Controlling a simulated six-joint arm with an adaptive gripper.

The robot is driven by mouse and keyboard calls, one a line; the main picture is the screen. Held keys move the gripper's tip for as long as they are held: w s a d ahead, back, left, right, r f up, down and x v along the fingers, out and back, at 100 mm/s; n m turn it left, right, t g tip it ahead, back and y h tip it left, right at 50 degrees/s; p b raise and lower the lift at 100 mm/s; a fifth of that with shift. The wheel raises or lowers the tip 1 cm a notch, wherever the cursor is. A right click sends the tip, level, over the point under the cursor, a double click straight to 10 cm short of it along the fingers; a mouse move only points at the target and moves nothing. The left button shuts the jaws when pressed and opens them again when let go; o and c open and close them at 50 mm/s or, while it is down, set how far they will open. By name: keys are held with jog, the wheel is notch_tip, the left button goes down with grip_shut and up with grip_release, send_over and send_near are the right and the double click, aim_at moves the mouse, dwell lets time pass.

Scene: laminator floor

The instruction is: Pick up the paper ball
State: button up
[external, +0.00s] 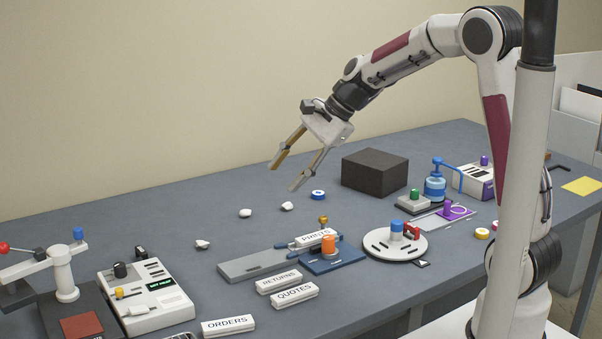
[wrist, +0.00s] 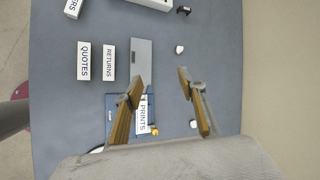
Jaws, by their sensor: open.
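Three small white crumpled lumps that look like paper balls lie on the grey table in the external view: a left one (external: 202,244), a middle one (external: 245,213) and a right one (external: 287,206). I cannot tell which is meant. My gripper (external: 282,178) is open and empty, above the table near the right lump. In the wrist view my gripper (wrist: 160,73) has its fingers apart with nothing between them. One white lump (wrist: 179,49) shows beyond the right fingertip, and another (wrist: 193,123) beside the right finger. The third is not clearly visible there.
A dark block (external: 374,173) and a blue tape roll (external: 318,195) are to the right of the lumps. A grey plate (external: 252,265), the PRINTS label (external: 313,239) and an orange knob (external: 328,243) stand in front. The table behind the lumps is clear.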

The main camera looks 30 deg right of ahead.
jog(key=w+a+f+m+y, duration=0.1)
jog(key=w+a+f+m, duration=0.35)
jog(key=w+f, duration=0.35)
jog(key=m, duration=0.6)
send_near(205, 241)
jog(key=shift+w+d+f+y, duration=0.3)
jog(key=shift+w+f, duration=0.05)
jog(key=shift+f, duration=0.35)
jog(key=shift+x, duration=1.3)
jog(key=shift+a+x, duration=0.25)
jog(key=shift+x, duration=2.15)
jog(key=shift+a, duration=0.15)
